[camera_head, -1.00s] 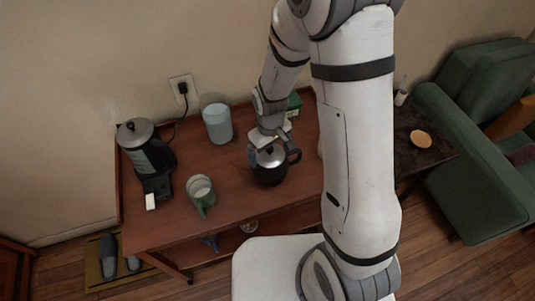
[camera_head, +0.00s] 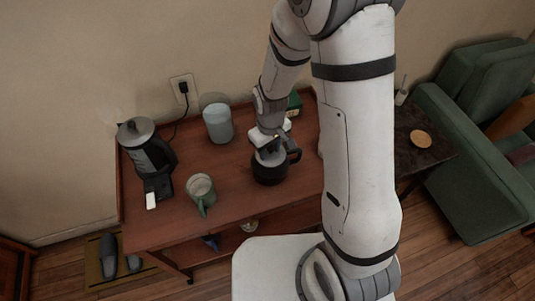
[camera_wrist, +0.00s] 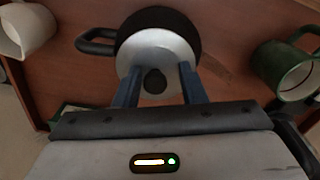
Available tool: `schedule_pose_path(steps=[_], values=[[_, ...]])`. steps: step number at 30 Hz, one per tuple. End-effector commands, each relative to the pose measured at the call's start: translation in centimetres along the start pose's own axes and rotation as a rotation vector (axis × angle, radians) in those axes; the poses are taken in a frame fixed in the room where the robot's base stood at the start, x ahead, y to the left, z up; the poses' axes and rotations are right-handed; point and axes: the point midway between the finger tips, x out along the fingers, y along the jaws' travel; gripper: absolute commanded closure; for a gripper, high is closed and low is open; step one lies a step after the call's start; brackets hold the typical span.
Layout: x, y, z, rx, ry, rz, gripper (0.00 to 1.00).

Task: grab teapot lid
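The black teapot (camera_head: 268,175) stands on the wooden table under my gripper. Its silver lid (camera_head: 269,158) is on top, partly hidden by my gripper in the head view. In the wrist view the lid (camera_wrist: 158,53) shows as a pale disc with a dark knob (camera_wrist: 155,81), on the dark teapot (camera_wrist: 186,24) with its handle to the left. My gripper (camera_wrist: 157,70) is open, with one blue finger on each side of the knob and a gap visible on both sides. The fingertips are over the lid; whether they touch it I cannot tell.
A green mug (camera_head: 201,193) stands left of the teapot, with a white pitcher (camera_head: 218,123) behind. A green box (camera_head: 294,104) is near the wall. The table (camera_head: 239,202) is bare in front.

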Motion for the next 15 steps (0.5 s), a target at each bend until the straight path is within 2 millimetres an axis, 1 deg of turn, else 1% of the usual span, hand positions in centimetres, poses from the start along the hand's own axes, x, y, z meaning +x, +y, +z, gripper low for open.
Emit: schedule_pose_path(steps=[1,10,15], values=[[0.34,0.07,0.19,-0.001,-0.005,0.0,0.76],[0.45,0.08,0.25,-0.001,-0.006,-0.001,1.0],[0.5,0.02,0.3,0.0,-0.008,-0.001,1.0]])
